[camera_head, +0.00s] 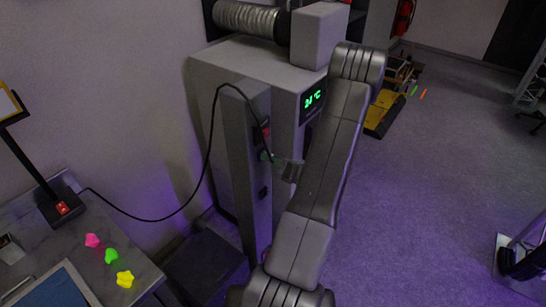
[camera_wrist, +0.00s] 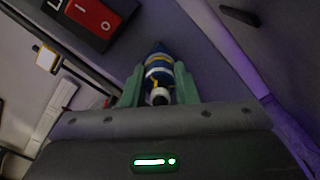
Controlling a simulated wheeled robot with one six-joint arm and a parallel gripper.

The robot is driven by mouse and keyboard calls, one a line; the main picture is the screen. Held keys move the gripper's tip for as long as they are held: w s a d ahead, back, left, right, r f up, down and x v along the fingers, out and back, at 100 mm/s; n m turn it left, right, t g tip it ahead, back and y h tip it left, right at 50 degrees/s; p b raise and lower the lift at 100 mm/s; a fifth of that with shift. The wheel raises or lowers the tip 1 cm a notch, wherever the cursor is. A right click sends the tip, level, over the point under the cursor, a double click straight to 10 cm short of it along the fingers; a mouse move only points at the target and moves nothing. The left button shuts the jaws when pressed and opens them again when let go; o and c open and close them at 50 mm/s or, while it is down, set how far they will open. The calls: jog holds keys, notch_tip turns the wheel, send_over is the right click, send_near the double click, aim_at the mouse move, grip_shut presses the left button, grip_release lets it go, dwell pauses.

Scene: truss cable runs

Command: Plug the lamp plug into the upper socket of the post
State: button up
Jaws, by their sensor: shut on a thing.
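The grey post (camera_head: 240,150) stands upright in front of a grey cabinet. A red rocker switch (camera_wrist: 95,18) is on its face, with a dark opening (camera_head: 263,192) lower down. My gripper (camera_head: 272,158) has green fingers at the post face, just below the switch. In the wrist view the fingers (camera_wrist: 158,88) are shut on the lamp plug (camera_wrist: 158,70), which is blue with yellow and white bands. Its tip points at the post; I cannot tell whether it is inserted. The upper socket is not visible, apparently hidden behind the plug. The black cable (camera_head: 207,150) runs from the lamp (camera_head: 52,198) to the gripper.
The lamp stands on a table (camera_head: 140,268) at the left with several coloured star-shaped pieces (camera_head: 111,256). The cabinet (camera_head: 225,62) has a green display (camera_head: 313,97). The cable loops over the post's top. The floor at the right is mostly open; a yellow cart (camera_head: 380,113) stands behind.

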dwell(0.3)
jog(key=shift+a+m, duration=0.1)
jog(key=shift+m, duration=1.3)
jog(key=o, duration=1.1)
jog(key=shift+w+a, duration=0.1)
jog(key=shift+a, duration=0.05)
jog(key=shift+v, duration=2.65)
jog(key=shift+f+b, duration=0.1)
jog(key=shift+b, duration=0.25)
